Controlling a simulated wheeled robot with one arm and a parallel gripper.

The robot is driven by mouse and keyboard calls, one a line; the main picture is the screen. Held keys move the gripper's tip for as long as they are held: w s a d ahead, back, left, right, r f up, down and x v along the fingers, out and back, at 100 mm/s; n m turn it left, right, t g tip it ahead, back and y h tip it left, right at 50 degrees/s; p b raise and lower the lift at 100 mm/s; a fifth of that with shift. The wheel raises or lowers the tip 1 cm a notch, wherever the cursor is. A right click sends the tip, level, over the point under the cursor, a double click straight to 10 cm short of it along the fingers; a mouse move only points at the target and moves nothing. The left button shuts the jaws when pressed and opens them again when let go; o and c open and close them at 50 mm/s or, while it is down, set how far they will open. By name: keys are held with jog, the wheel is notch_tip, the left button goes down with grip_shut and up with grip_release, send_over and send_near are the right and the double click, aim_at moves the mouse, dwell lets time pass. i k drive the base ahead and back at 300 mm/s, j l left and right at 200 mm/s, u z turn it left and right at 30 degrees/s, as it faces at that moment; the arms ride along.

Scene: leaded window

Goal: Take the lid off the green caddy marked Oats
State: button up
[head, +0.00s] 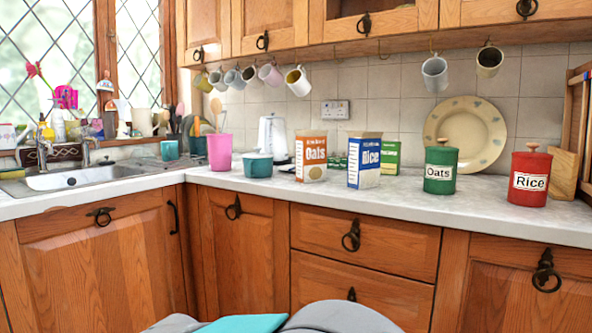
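The green caddy (439,172) marked Oats stands upright on the worktop, right of centre in the head view. Its lid (442,154) is green with a small wooden knob (443,141) on top and sits on the caddy. A red caddy (529,178) marked Rice, also with a wooden-knobbed lid, stands to its right, apart from it. My gripper is not in view; only a grey and teal part, probably my own body, shows at the bottom edge.
A cream plate (465,130) leans on the tiles behind the green caddy. An Oats box (311,157) and a Rice box (364,161) stand to its left. Mugs hang above, one white mug (435,74) over the caddy. The worktop (480,196) between the caddies is clear.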

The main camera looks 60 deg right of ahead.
aim_at(442, 146)
jog(key=k+z, duration=0.1)
jog(key=z, duration=2.9)
